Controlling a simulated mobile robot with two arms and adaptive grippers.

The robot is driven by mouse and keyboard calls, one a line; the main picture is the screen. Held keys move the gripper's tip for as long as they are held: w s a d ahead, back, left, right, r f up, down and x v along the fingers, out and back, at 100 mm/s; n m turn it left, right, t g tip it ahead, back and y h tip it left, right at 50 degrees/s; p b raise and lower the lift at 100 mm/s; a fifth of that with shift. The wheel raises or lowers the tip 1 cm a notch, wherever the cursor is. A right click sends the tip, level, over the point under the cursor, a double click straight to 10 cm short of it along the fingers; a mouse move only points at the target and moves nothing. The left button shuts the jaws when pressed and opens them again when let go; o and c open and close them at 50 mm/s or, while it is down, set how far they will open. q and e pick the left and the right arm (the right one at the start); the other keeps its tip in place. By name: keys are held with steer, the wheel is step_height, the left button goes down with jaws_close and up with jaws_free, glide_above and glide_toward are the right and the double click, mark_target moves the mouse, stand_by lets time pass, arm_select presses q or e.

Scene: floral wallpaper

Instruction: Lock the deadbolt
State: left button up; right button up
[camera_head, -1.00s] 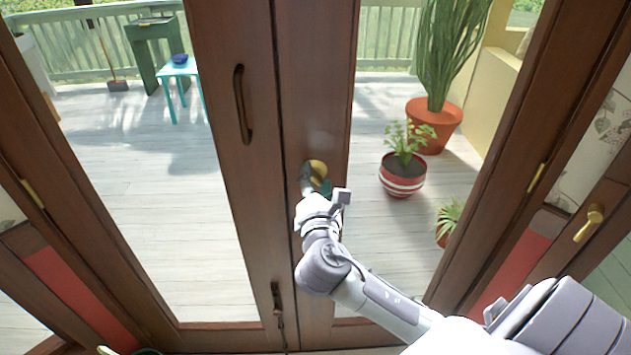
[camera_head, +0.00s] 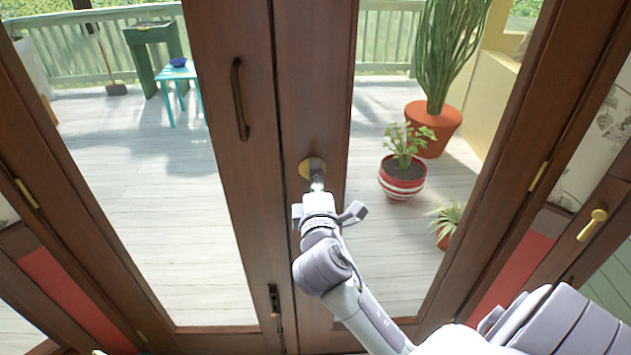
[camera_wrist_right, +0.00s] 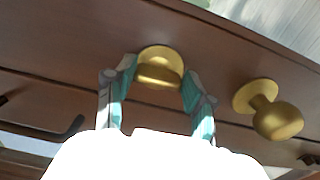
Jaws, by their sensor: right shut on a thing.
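The brass deadbolt (camera_head: 308,167) is on the brown wooden door, just right of the seam where the two door panels meet. In the right wrist view, the round brass deadbolt (camera_wrist_right: 160,62) sits between the teal-padded fingers of my right gripper (camera_wrist_right: 160,82). My right gripper (camera_head: 317,184) is shut on the deadbolt, and its fingers hide part of it in the head view. The exact angle of the turn piece is hard to tell. My left gripper is not in view.
A round brass knob (camera_wrist_right: 278,118) is on the door beside the deadbolt in the right wrist view. A long dark handle (camera_head: 239,100) is on the left panel. Potted plants (camera_head: 402,178) stand outside behind the glass. Another brass handle (camera_head: 592,224) is at right.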

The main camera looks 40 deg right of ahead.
stand_by(0.5)
steer(key=o, duration=1.2)
steer(key=shift+c, duration=0.2)
steer(key=v, duration=1.2)
steer(key=shift+d+f, duration=0.1)
